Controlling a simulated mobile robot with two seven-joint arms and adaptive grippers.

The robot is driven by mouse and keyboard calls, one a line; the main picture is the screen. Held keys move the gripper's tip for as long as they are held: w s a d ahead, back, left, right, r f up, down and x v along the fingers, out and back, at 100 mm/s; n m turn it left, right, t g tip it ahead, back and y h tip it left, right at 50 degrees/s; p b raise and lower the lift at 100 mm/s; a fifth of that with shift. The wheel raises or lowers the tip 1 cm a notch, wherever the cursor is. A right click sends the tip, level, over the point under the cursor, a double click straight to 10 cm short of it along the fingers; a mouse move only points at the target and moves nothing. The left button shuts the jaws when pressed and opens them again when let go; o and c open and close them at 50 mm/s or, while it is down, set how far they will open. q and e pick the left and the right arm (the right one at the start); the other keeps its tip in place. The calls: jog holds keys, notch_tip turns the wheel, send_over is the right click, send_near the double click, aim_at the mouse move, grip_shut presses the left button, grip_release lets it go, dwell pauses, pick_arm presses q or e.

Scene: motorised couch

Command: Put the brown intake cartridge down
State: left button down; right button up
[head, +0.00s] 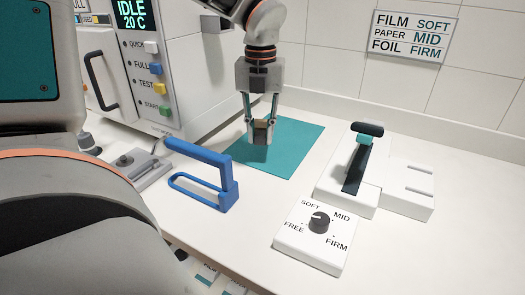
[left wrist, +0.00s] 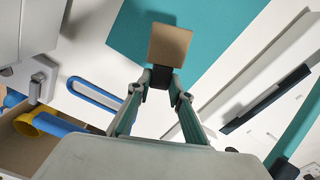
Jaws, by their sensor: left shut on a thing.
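My left gripper (head: 261,132) comes down from the top of the head view and is shut on the brown intake cartridge (head: 262,127). In the left wrist view the cartridge (left wrist: 170,43) shows as a brown square face with a dark end between the fingertips (left wrist: 160,78). The gripper and cartridge are over the left part of a teal mat (head: 297,148), with a shadow just below them. I cannot tell whether the cartridge touches the mat. My right gripper is not in view.
A blue handled stand (head: 222,188) is left of the mat. A white sealer with a black lever (head: 357,165) and a dial box (head: 318,232) stand to the right. A white machine (head: 190,70) is behind at left. The mat's right part is clear.

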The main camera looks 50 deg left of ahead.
aim_at(261, 162)
pick_arm(q)
jog(key=shift+f+b, duration=0.35)
jog(key=shift+f, duration=2.55)
jog(key=c, duration=1.8)
grip_release()
jog(key=shift+r, duration=0.1)
notch_tip(261, 162, up, 12)
jog(key=shift+r+p, duration=0.15)
jog(key=shift+p, duration=0.55)
